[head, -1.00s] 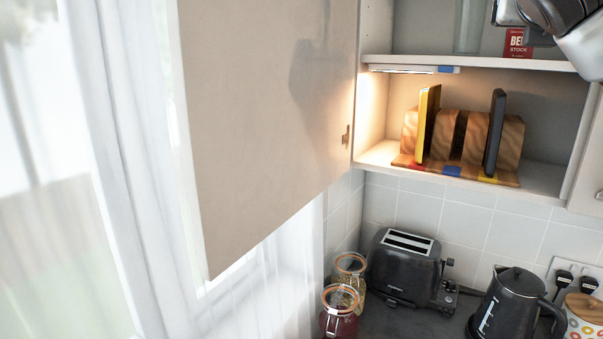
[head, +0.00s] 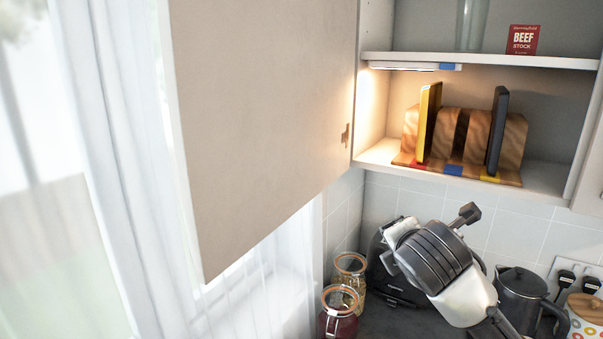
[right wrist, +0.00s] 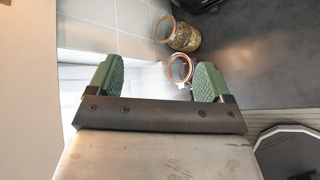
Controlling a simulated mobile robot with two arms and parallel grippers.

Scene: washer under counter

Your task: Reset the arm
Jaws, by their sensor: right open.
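My right gripper (right wrist: 156,75) is open in the right wrist view, with its two green-padded fingers wide apart and nothing between them. In the head view my right arm reaches in from the lower right, in front of the toaster (head: 388,290) and beside the kettle (head: 520,296). It is below the open wall cupboard and hides most of the toaster. I cannot tell the fingertips clearly there. My left gripper is not in view.
The cupboard door (head: 270,120) stands open at the left. A wooden rack (head: 484,140) holds a yellow and a dark board on the lower shelf; a beef stock box (head: 523,40) is above. Glass jars (head: 338,312) stand left of the toaster. A patterned canister (head: 584,312) is at the right.

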